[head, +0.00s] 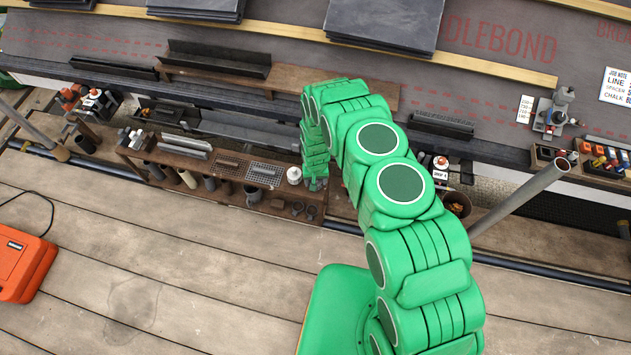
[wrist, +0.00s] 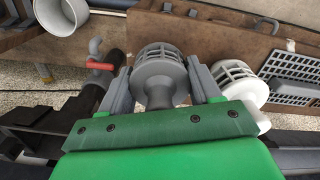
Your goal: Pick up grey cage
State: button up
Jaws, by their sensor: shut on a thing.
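The grey cage (wrist: 160,75), a round ribbed dome on a flared neck, sits between the two grey fingers of my gripper (wrist: 158,68) in the wrist view. My gripper is shut on it. In the head view my gripper (head: 316,182) is low at the right end of the wooden rack, and the grey cage is hard to make out there. A similar white cage (wrist: 238,80) stands just right of the right finger in the wrist view. Whether the grey cage touches the rack below cannot be told.
The wooden rack (head: 226,200) holds several tubes, a grey grille (head: 264,173) and small parts. The white cage (head: 294,175) is close to my gripper. A red-handled valve (wrist: 100,66) and a grey pipe (wrist: 60,15) lie left in the wrist view. A slanted pole (head: 520,198) stands right.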

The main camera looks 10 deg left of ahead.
jog(key=shift+r, duration=0.1)
jog(key=shift+r, duration=0.5)
jog(key=s+d+r, duration=0.7)
jog(key=s+r, duration=0.5)
jog(key=w+d+f+m, duration=0.2)
jog(key=w+d+m, duration=0.15)
jog(key=w, duration=1.15)
jog(key=w+d+f+m, duration=0.1)
jog(key=w+d+m, duration=0.3)
jog(key=w, duration=1)
jog(key=shift+n, duration=0.35)
jog(key=shift+w+d+f, duration=0.1)
jog(key=shift+d+f, duration=0.05)
jog(key=shift+f, duration=1.7)
jog(key=shift+w+d+f, duration=0.1)
jog(key=shift+d+f, duration=0.1)
jog(key=shift+f, duration=1.6)
jog(key=shift+w+d+f, duration=0.1)
jog(key=shift+d+f, duration=0.05)
jog(key=shift+f, duration=1.7)
